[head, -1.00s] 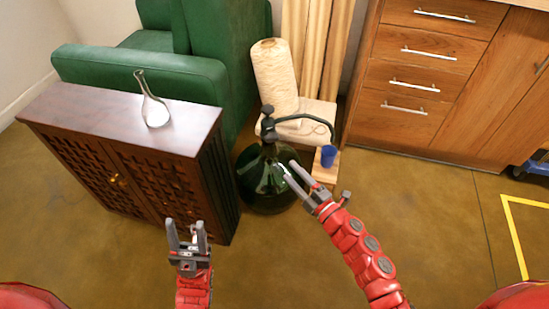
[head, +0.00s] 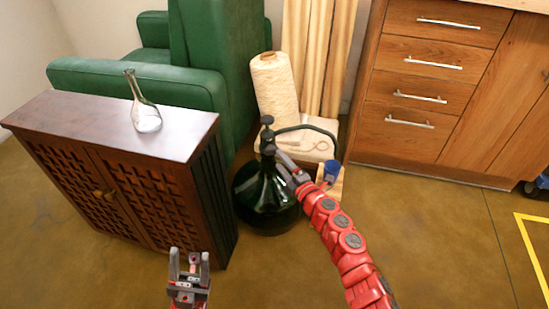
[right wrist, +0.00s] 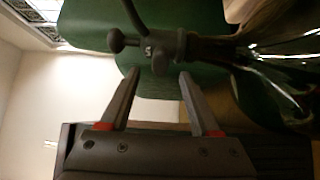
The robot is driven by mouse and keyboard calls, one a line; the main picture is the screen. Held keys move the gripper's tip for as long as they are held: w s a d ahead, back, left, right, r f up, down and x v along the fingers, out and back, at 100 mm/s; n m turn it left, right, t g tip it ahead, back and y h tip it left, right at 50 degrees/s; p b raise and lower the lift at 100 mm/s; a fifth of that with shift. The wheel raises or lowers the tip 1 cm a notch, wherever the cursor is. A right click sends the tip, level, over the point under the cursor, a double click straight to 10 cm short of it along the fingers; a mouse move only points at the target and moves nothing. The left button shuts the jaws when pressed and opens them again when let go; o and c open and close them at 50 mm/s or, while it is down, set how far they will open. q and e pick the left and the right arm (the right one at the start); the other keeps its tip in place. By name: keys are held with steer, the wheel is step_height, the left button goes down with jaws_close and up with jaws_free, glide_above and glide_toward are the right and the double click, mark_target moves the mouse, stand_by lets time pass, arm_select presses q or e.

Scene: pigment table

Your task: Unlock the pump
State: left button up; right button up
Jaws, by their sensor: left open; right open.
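The pump (head: 267,136) is a dark fitting with a knob on top and a curved spout, set upright in the neck of a big dark green glass bottle (head: 262,202) on the floor. In the right wrist view the pump (right wrist: 160,48) lies sideways just beyond the fingertips. My right gripper (head: 278,160) is close to the pump's body and the bottle's neck; in its wrist view the gripper (right wrist: 157,78) is open with nothing between its fingers. My left gripper (head: 188,260) is open and empty, low in front of the dark cabinet.
A dark wooden cabinet (head: 95,118) with a glass flask (head: 145,112) stands at left. A blue cup (head: 331,170) sits under the spout. A cone of yarn (head: 274,85) and a green armchair (head: 205,70) stand behind. Wooden drawers (head: 425,75) are at right.

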mark_target(274, 153)
steer(key=shift+b+x, duration=0.8)
steer(key=shift+x, duration=1.8)
steer(key=shift+f, duration=0.1)
jaws_close()
